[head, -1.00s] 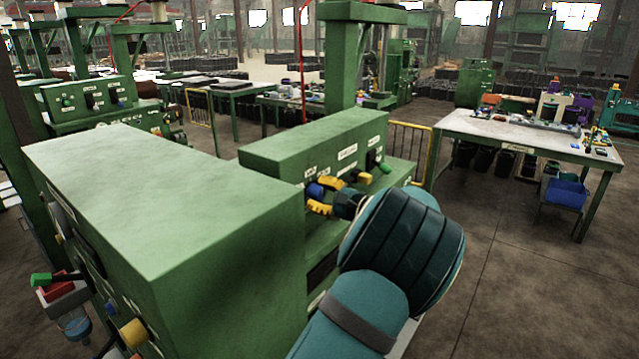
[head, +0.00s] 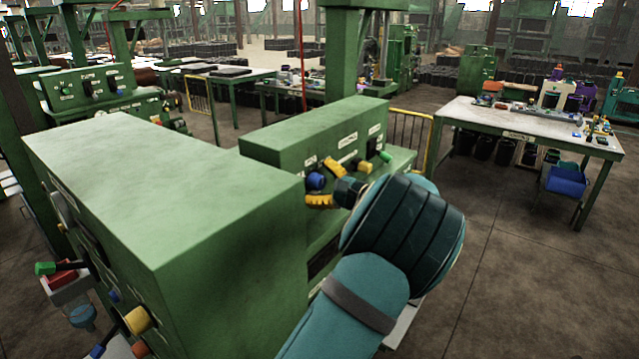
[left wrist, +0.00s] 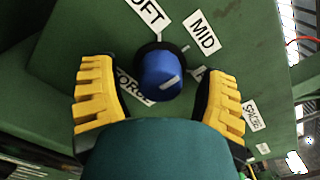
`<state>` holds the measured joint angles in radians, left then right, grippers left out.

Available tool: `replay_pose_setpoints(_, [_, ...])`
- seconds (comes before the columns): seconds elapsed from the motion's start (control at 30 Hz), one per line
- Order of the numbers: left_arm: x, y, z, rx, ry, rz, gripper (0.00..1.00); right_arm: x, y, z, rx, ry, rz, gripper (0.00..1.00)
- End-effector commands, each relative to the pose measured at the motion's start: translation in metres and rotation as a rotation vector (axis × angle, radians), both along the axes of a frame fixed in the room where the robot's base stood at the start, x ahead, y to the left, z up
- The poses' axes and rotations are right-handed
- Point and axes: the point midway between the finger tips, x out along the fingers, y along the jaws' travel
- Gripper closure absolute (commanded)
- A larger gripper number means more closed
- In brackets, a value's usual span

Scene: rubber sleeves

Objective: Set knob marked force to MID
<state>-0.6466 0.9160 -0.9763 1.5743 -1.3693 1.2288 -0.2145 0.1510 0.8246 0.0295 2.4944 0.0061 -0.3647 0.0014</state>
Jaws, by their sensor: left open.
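The force knob is blue and round, with a white pointer line. It sits on a green panel in the left wrist view (left wrist: 162,76) and shows small in the head view (head: 316,181). The FORCE label (left wrist: 133,88) is beside it, partly covered. A MID label (left wrist: 205,32) is at upper right, and a cut-off label reading "OFT" (left wrist: 148,13) is above. The pointer line slants right, towards a label mostly hidden by a finger, not at MID. My left gripper (head: 327,184) is open, its yellow fingers on either side of the knob; contact cannot be told. My right gripper is out of view.
A green cabinet (head: 160,190) with more controls stands close on the left. Other knobs, including a green one (head: 384,157), sit along the same panel to the right. A yellow railing (head: 428,150) and a worktable (head: 530,125) stand beyond, with clear floor at right.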

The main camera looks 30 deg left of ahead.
Motion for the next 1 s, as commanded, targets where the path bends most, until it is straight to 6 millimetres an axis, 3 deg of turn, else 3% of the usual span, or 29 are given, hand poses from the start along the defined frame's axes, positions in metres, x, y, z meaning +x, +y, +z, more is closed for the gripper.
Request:
replay_pose_setpoints(0.17, [0.0,-0.011,0.0,0.0,0.0,-0.001,0.26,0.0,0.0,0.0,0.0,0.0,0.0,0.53])
replay_pose_setpoints(0.7, [-0.008,-0.106,0.0,0.001,-0.001,-0.001,0.26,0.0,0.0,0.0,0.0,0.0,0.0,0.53])
replay_pose_setpoints(1.0, [-0.01,-0.12,0.0,0.0,0.001,0.001,0.26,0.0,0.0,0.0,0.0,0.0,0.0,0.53])
